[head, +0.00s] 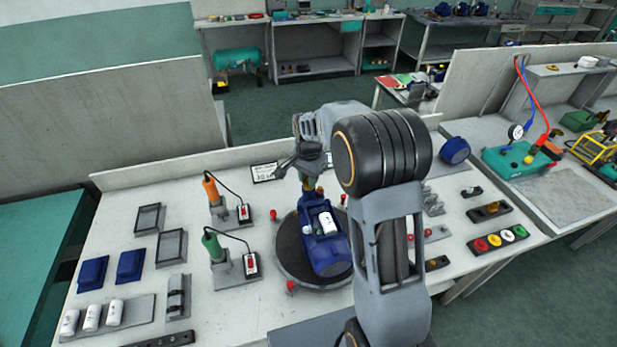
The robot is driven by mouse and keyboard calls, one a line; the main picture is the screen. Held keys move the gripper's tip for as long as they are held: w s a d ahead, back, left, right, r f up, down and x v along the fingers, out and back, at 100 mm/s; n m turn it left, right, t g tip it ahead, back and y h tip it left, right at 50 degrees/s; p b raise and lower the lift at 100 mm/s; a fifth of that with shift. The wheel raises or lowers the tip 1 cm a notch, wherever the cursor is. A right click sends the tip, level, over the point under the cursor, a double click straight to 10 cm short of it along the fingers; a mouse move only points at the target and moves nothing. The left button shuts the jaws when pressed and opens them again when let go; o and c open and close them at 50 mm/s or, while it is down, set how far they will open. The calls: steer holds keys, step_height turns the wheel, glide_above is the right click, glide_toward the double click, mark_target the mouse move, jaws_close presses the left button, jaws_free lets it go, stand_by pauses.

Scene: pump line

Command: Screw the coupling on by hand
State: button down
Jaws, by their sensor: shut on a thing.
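A blue pump (329,250) with a white cylinder (325,222) on it lies on a round dark turntable (288,250). A small brass-coloured piece, apparently the coupling (309,184), shows at the pump's far end, directly below my gripper (307,172). My gripper points down and is shut on this piece; its fingers are small here and partly hidden by my own arm. The piece looks in line with the pump's end, but I cannot tell whether its thread is engaged.
Orange (211,190) and green (212,243) tools stand in holders left of the turntable. Red knobs surround the turntable. Blue covers, trays and white cylinders lie farther left. A board with coloured discs (499,240) lies right. My arm covers the middle right of the bench.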

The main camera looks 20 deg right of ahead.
steer(key=shift+m, duration=0.7)
steer(key=m, duration=0.3)
steer(key=shift+m, duration=0.4)
steer(key=m, duration=0.3)
steer(key=c, duration=1)
jaws_free()
steer(key=shift+c, duration=0.2)
